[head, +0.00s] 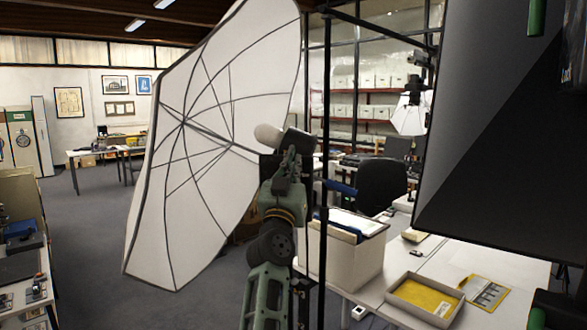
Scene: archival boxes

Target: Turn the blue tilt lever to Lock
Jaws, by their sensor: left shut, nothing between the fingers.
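A blue lever (341,187) sticks out to the right from the black upright stand, near the middle of the head view. Its lock marking is too small to read. My left arm rises from the bottom centre, and its left gripper (291,158) is shut and empty. The gripper is in front of the lamp head at the umbrella's shaft, up and to the left of the lever. It appears apart from the lever; the depth between them is hard to tell.
A large white umbrella (205,145) fills the left centre. A dark softbox panel (500,150) hangs at the right. Below stand an archival box (340,262) and a shallow tray (408,302) on a white table (455,265). Grey floor is open at the left.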

